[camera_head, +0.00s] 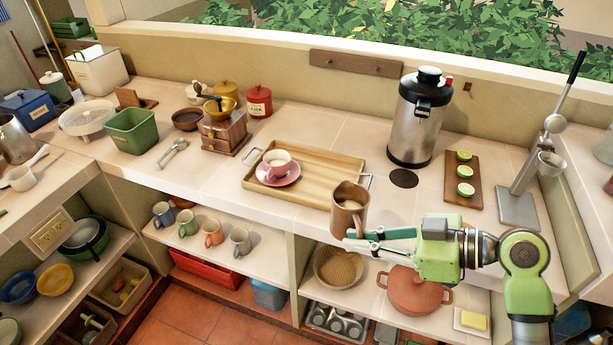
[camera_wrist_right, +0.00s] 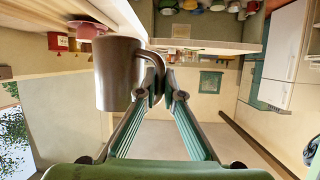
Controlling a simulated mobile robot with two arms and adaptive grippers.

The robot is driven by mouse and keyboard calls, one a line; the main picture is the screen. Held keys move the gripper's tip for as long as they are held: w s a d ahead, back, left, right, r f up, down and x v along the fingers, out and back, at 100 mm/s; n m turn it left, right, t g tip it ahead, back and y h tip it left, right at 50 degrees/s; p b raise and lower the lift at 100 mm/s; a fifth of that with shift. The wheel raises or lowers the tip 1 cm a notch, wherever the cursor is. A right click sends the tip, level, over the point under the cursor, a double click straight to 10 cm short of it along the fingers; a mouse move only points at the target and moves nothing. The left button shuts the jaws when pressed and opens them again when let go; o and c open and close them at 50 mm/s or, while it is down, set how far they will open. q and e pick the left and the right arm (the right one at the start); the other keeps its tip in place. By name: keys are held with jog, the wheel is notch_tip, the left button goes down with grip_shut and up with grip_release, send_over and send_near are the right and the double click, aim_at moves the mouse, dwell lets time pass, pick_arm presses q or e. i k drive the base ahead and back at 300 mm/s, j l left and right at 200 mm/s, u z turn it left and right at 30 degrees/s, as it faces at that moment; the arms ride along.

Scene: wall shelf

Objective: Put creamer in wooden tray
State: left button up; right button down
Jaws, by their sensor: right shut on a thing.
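The creamer (camera_head: 349,212), a brown mug-like pitcher with a handle, is upright in my right gripper (camera_head: 356,240). In the right wrist view the creamer (camera_wrist_right: 117,75) shows at left, and the fingers (camera_wrist_right: 162,80) are closed on its handle. The wooden tray (camera_head: 322,172) lies on the counter, with metal handles at its ends. The creamer is at the tray's front right corner and overlaps it in the head view; I cannot tell its exact height. A cup (camera_head: 277,161) on a pink saucer (camera_head: 278,176) sits on the tray's left part. My left gripper is not in view.
A steel urn (camera_head: 417,120) stands behind and right of the tray, with a dark round plate (camera_head: 403,178) before it. A board with lime halves (camera_head: 465,172) is further right. A grinder (camera_head: 224,135) stands left. Below are shelves with mugs, a basket and a pot (camera_head: 413,290).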

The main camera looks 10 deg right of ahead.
aim_at(327, 184)
jog(key=i+j+z, duration=0.1)
jog(key=z, duration=0.85)
jog(key=i+j+z, duration=0.15)
jog(key=j, duration=0.2)
jog(key=i+j+z, duration=0.15)
jog(key=j, duration=0.2)
jog(key=i+j+z, duration=0.15)
jog(key=j, duration=0.2)
jog(key=i+j+z, duration=0.15)
jog(key=j, duration=0.25)
jog(key=j+z, duration=0.2)
jog(key=j, duration=0.2)
